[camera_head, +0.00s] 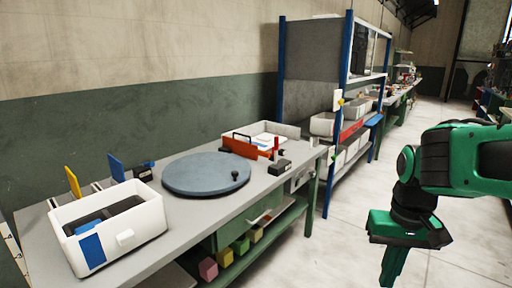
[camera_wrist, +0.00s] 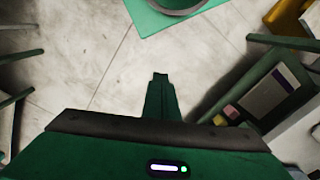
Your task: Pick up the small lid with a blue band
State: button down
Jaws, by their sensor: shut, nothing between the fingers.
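I cannot make out a small lid with a blue band in either view. My gripper (camera_head: 393,268) hangs at the right of the head view, over the floor and well away from the workbench. In the wrist view my gripper's fingers (camera_wrist: 160,80) are together and empty, pointing at the bare floor.
The workbench (camera_head: 185,226) carries a white bin (camera_head: 148,221) with a blue label, a large round grey disc (camera_head: 205,172), an orange toolbox (camera_head: 240,147) and a white tray (camera_head: 284,129). A blue-posted shelf rack (camera_head: 333,190) stands behind. The aisle floor is clear.

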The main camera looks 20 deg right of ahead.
aim_at(265, 141)
jog(key=k, duration=1.25)
jog(key=z, duration=0.65)
jog(key=i, duration=1)
jog(key=z, duration=0.75)
jog(key=i, duration=2.4)
jog(key=u, duration=1.3)
jog(key=i, duration=0.95)
jog(key=u, duration=0.55)
